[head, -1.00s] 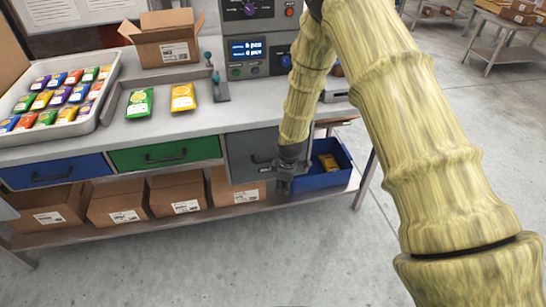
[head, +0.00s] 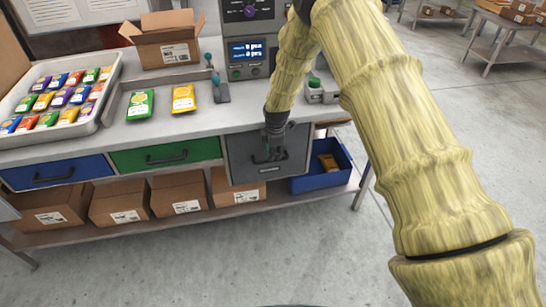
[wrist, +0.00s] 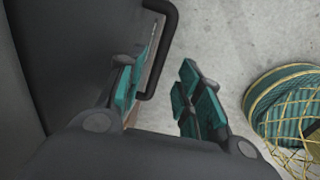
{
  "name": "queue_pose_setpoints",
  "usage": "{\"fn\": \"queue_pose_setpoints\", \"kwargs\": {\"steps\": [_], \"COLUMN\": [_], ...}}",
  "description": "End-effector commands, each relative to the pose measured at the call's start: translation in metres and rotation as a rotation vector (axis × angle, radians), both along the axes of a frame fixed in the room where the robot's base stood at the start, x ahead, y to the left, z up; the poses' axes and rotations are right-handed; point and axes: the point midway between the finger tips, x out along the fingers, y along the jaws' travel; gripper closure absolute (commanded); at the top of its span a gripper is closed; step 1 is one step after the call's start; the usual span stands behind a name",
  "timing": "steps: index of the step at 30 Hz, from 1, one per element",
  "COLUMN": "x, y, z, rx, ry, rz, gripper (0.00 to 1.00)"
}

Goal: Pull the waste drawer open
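The grey waste drawer (head: 243,160) is at the right end of the bench's drawer row in the head view, its front looking about flush with the bench. It has a dark handle (head: 258,158) and a small label low on its front. My gripper (head: 273,153) is at the handle, in front of the drawer, and hides part of it. In the wrist view the drawer front (wrist: 75,50) fills the left side. The black handle (wrist: 169,50) lies ahead, in line with the gap between my teal fingertips (wrist: 158,92). The fingers are apart and not closed on it.
A blue drawer (head: 55,172) and a green drawer (head: 165,155) are to the left. A blue bin (head: 325,180) and several cardboard boxes (head: 180,190) stand on the shelf below. A yellow-netted teal round thing (wrist: 285,105) shows at the right in the wrist view. Floor before the bench is clear.

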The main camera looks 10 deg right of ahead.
Motion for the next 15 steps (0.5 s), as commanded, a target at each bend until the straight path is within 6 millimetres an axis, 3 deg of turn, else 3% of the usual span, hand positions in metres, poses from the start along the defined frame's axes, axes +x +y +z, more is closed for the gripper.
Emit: {"fn": "queue_pose_setpoints", "kwargs": {"steps": [9, 15], "x": [0.007, 0.009], "y": [0.000, 0.000], "z": [-0.035, -0.045], "rx": [0.000, -0.001], "ry": [0.001, 0.000], "rz": [0.000, 0.000], "gripper": [0.65, 0.65]}}
